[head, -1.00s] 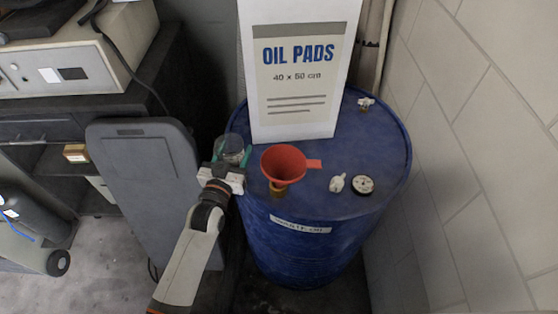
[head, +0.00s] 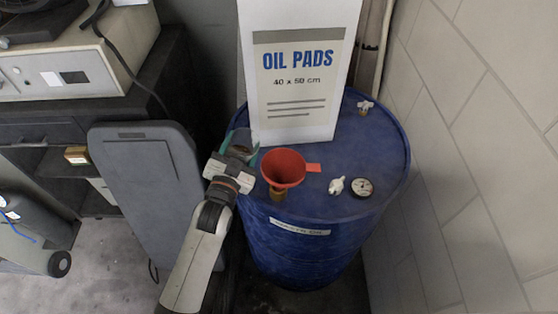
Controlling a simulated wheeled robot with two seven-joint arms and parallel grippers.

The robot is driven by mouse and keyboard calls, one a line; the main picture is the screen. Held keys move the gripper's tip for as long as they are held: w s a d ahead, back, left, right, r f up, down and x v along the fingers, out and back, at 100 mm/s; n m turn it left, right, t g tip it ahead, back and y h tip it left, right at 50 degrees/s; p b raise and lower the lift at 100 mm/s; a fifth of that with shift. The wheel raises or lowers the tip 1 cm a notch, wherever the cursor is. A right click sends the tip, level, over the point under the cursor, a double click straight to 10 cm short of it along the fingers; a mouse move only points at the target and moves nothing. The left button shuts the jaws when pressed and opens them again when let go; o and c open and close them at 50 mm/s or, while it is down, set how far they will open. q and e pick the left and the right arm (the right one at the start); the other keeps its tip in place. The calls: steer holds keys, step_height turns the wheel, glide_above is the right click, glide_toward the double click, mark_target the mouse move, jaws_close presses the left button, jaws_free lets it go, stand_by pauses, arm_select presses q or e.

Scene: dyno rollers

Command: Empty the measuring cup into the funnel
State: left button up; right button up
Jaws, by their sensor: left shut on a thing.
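The red funnel (head: 284,167) stands upright in an opening on top of the blue drum (head: 310,245), near its front left edge. My left gripper (head: 238,155) is left of the funnel and shut on the measuring cup (head: 241,142), a clear cup with a greenish side. The cup is tilted toward the right, close to the funnel's left rim, and partly hidden by the gripper. Whether liquid leaves the cup cannot be seen. My right gripper is not in view.
A white oil pads box (head: 297,75) stands on the drum behind the funnel. A white valve (head: 336,186) and a round gauge (head: 362,188) sit right of the funnel. A grey panel (head: 145,195) stands left of my arm. A block wall (head: 480,150) is at the right.

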mark_target(247, 135)
arm_select(q)
steer(key=r, duration=0.1)
steer(key=d+r+m+p, duration=0.1)
steer(key=r, duration=0.1)
steer(key=r+m, duration=0.1)
steer(key=shift+s+d+r, duration=0.15)
steer(key=shift+s+r, duration=0.1)
steer(key=shift+s, duration=0.05)
steer(key=shift+d+m, duration=0.1)
steer(key=shift+m, duration=0.5)
steer(key=shift+r+m, duration=0.35)
steer(key=shift+m, duration=0.35)
steer(key=shift+f+m+b, duration=0.4)
steer(key=shift+m+b, duration=0.2)
steer(key=shift+b, duration=0.15)
steer(key=shift+r+m+h, duration=0.4)
steer(key=shift+r+m, duration=0.2)
steer(key=shift+m, duration=0.5)
steer(key=shift+f+m, duration=0.1)
steer(key=shift+m, duration=0.2)
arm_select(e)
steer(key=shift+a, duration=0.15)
arm_select(q)
steer(key=shift+d+f+m+b, duration=0.15)
steer(key=shift+f+m+b, duration=0.1)
steer(key=shift+m+b, duration=0.35)
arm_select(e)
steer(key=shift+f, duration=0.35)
